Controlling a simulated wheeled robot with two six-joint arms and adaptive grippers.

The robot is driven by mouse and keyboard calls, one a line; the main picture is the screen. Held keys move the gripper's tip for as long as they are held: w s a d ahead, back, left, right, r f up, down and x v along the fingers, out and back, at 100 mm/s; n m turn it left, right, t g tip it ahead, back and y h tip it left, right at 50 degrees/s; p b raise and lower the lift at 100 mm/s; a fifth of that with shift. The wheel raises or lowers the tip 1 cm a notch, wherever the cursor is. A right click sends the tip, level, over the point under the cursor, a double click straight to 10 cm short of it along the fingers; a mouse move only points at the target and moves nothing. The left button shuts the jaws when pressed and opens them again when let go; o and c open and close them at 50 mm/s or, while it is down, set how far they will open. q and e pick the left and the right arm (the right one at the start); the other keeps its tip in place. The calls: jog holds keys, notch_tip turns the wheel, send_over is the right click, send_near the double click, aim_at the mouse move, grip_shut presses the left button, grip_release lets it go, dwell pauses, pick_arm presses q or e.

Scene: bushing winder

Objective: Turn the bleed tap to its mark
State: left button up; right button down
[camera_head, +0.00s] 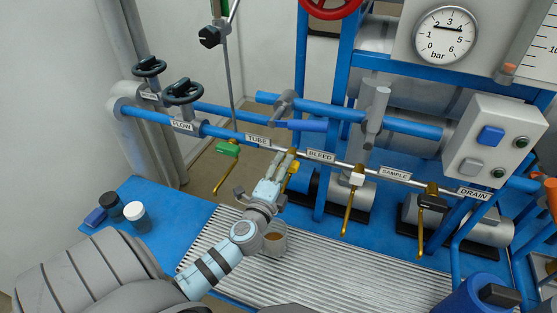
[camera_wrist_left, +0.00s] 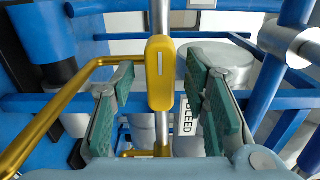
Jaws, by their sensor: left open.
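The bleed tap's yellow handle (camera_head: 293,168) is on the thin metal pipe, just left of the BLEED label (camera_head: 321,156). In the left wrist view the yellow handle (camera_wrist_left: 161,73) has a pale stripe and looks lined up with the pipe behind it. My left gripper (camera_head: 282,164) reaches up to it from below. In the left wrist view its green-padded fingers (camera_wrist_left: 161,95) are open, one on each side of the handle, with gaps between. I cannot make out the tap's mark. My right gripper is out of view.
Neighbouring taps on the same pipe have a green handle (camera_head: 228,150), a white handle (camera_head: 357,179) and a black handle (camera_head: 433,203). A cup (camera_head: 274,242) stands on the ribbed tray (camera_head: 350,270) below. A bent brass tube (camera_wrist_left: 38,126) runs close to my left fingers.

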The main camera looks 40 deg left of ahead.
pick_arm(q)
jog(key=v, duration=1.1)
jog(key=shift+s, duration=0.2)
jog(key=shift+d, duration=0.1)
